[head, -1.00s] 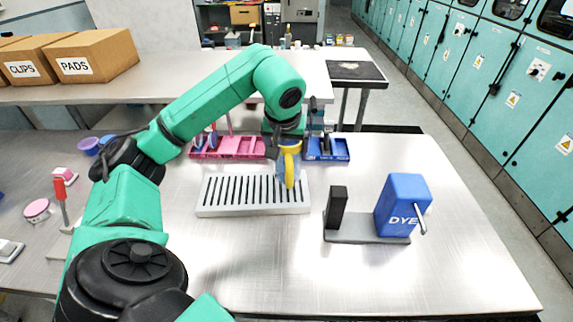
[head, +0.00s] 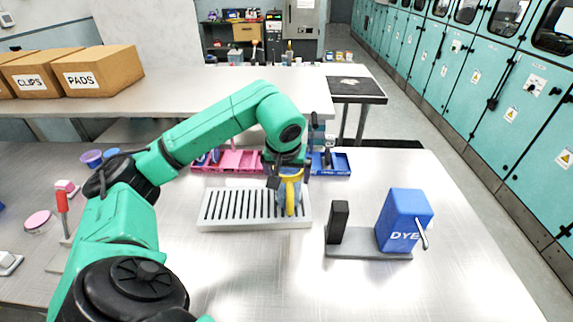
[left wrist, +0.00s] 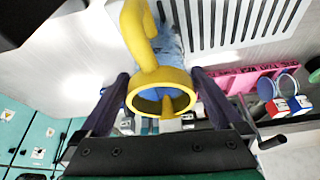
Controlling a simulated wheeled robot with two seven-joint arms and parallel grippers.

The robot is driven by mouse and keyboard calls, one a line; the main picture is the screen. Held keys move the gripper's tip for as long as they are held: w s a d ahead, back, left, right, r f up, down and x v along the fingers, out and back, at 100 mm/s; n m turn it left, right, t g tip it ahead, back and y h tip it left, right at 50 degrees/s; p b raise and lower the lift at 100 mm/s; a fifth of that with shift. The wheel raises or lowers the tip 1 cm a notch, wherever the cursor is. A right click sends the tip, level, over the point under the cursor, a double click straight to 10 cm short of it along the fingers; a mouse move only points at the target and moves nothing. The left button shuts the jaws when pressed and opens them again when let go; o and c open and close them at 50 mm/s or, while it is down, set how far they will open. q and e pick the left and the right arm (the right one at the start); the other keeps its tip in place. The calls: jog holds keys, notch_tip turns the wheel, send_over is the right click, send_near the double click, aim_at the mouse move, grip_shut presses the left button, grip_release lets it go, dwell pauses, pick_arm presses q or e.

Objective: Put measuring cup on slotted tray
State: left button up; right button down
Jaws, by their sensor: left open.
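The measuring cup (head: 291,200) has a yellow rim and handle and a bluish clear body. It appears upright on the right end of the pale slotted tray (head: 204,225); its base is partly hidden. My left gripper (head: 287,172) is just above and behind it, open. In the left wrist view, the cup's yellow handle (left wrist: 145,45) and ring lie between the two spread dark fingers (left wrist: 160,105), with a gap on either side. The tray's slots (left wrist: 235,22) show beside the cup there. My right gripper is not in view.
A blue DYE dispenser (head: 403,220) on a grey base stands right of the tray. Pink (head: 232,160) and blue (head: 338,164) divided bins sit behind the tray. A red-handled tool (head: 62,205) is at far left. The table's front right is clear.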

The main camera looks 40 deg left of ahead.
pick_arm(q)
jog(key=v, duration=1.1)
jog(key=shift+p, duration=0.35)
jog(key=shift+d, duration=0.1)
